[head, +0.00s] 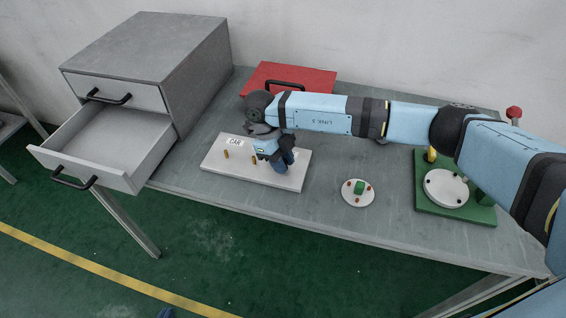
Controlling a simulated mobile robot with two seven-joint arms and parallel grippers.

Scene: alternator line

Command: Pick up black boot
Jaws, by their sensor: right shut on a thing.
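My right gripper (286,158) is at the right part of a white board (235,168), with its arm reaching in from the right. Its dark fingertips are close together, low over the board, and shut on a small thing. I cannot make out the black boot as a separate shape; the thing in the jaws is too small and too hidden by the fingers to tell its form. The board has a label and brass pegs (226,154) left of the gripper. My left gripper cannot be made out.
A grey cabinet (150,50) with an open, empty lower drawer (110,140) stands left. A red case (310,78) lies behind my arm. A round white plate (350,197) with small parts and a green fixture (455,209) are right. The table's front middle is clear.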

